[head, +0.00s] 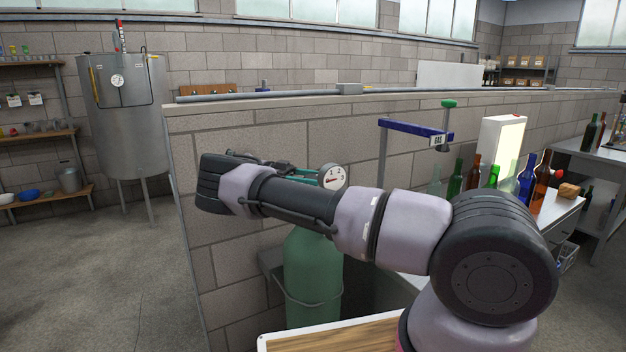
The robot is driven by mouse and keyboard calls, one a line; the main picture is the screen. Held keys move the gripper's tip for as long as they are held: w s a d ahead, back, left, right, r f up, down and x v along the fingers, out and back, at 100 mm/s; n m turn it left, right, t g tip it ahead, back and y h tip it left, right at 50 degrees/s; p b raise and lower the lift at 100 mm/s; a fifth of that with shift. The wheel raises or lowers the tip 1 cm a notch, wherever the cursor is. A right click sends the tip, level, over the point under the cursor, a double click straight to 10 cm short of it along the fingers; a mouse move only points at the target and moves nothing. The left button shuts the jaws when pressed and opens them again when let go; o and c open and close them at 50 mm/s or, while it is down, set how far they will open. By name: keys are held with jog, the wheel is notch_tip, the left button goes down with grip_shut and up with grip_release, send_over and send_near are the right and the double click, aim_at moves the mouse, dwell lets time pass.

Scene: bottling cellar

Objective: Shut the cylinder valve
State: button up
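The green gas cylinder (312,275) stands upright against the block wall, with a strap or chain around it. A round white pressure gauge (332,177) sits at its top, with a teal-green part (303,171) beside it. My arm crosses in front of the cylinder's neck, so the valve's handwheel cannot be made out. My gripper (268,165) is dark and mostly hidden behind my wrist, near the left side of the gauge. Its fingers are not clear, and I cannot tell whether it touches the valve.
A low block wall (240,150) runs behind the cylinder. A wood-topped table (330,338) is at the bottom. Several bottles (526,180) and a lit panel (502,140) stand on a bench at right. A blue bracket (408,127) rises behind my arm. Open floor (90,275) lies left.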

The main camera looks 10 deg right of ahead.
jog(key=o, duration=1.1)
jog(key=shift+n+t+h, duration=0.3)
jog(key=shift+t, duration=0.1)
